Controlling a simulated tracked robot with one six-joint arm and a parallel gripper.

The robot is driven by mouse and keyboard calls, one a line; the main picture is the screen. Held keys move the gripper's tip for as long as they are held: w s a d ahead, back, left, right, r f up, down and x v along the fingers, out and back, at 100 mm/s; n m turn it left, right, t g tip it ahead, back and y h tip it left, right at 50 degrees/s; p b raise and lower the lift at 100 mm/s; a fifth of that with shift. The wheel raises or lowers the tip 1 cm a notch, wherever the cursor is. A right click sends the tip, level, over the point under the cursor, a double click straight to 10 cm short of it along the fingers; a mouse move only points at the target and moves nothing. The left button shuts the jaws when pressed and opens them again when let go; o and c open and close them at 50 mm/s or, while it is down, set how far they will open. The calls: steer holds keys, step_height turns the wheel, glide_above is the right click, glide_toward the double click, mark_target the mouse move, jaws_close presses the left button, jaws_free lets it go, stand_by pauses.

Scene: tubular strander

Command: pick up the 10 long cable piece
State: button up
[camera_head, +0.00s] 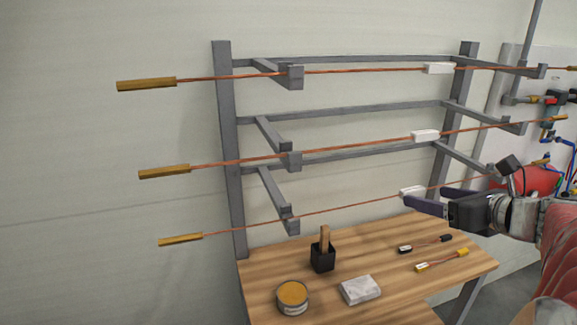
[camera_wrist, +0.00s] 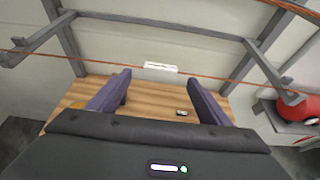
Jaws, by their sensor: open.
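Three long copper cable pieces with tan end sleeves lie across the grey rack, each with a white tag: a top one (camera_head: 360,70), a middle one (camera_head: 350,145) and a bottom one (camera_head: 330,208). I cannot read the tags, so I cannot tell which is the 10 piece. My gripper (camera_head: 425,200) is open and empty at the right, close to the bottom cable's white tag (camera_head: 412,191). In the wrist view a cable (camera_wrist: 110,63) with a white tag (camera_wrist: 161,67) crosses just beyond my open fingers (camera_wrist: 158,82). I see no contact.
Rack arms (camera_head: 272,190) jut out under the cables. The wooden table (camera_head: 400,280) below holds a tin (camera_head: 292,297), a black holder (camera_head: 323,256), a pale block (camera_head: 360,290) and two short cable pieces (camera_head: 442,260).

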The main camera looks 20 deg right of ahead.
steer(key=shift+x, duration=1.8)
steer(key=shift+c, duration=0.2)
steer(key=c, duration=1.2)
steer(key=shift+s+r, duration=0.25)
steer(key=shift+r, duration=0.2)
step_height(320, 180, up, 6)
glide_above(415, 193)
steer(key=s, duration=2.2)
steer(key=shift+s+d, duration=0.25)
steer(key=shift+s, duration=0.1)
